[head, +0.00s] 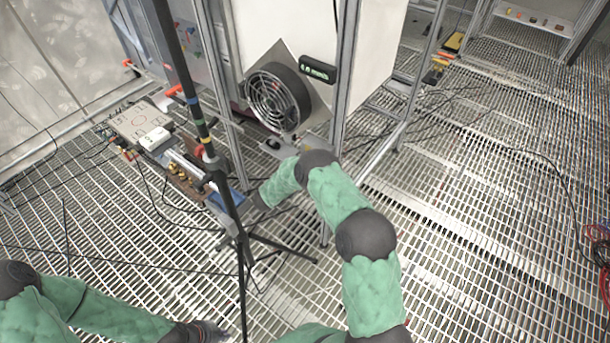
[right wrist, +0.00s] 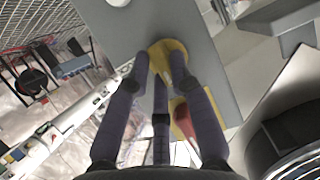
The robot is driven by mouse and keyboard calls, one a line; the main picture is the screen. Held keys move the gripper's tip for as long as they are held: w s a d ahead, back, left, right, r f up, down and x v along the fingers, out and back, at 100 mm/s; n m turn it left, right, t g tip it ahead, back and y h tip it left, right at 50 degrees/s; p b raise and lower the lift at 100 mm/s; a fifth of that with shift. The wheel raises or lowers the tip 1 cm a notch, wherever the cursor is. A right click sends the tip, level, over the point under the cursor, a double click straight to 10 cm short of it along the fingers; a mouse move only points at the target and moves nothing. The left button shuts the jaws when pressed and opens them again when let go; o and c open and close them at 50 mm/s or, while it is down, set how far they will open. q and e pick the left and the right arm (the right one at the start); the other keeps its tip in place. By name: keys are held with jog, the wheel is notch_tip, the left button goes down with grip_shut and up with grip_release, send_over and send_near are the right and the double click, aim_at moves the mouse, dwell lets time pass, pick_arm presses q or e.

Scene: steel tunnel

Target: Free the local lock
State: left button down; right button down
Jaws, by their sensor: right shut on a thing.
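A yellow piece (right wrist: 167,48) with a red part (right wrist: 184,120) shows at a grey panel (right wrist: 128,26) in the right wrist view. I take it for the local lock. My right gripper (right wrist: 158,62) has its dark fingers around the yellow piece and is shut on it; the fingers hide part of it. In the head view, my right arm reaches toward the frame below the round fan, and its gripper cannot be made out there. My left gripper (head: 207,331) is low at the bottom edge of the head view, away from the equipment; its finger opening is unclear.
A round fan (head: 276,100) sits on the white cabinet (head: 368,55) beside a dark display (head: 318,69). A dark pole on a tripod (head: 243,250) stands left of my right arm. A bench of small parts (head: 135,120) is at left. Cables lie on the grating; its right side is mostly open.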

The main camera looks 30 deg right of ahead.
dwell(0.4)
jog(key=c, duration=1.1)
grip_release()
jog(key=v, duration=1.2)
jog(key=shift+f, duration=0.2)
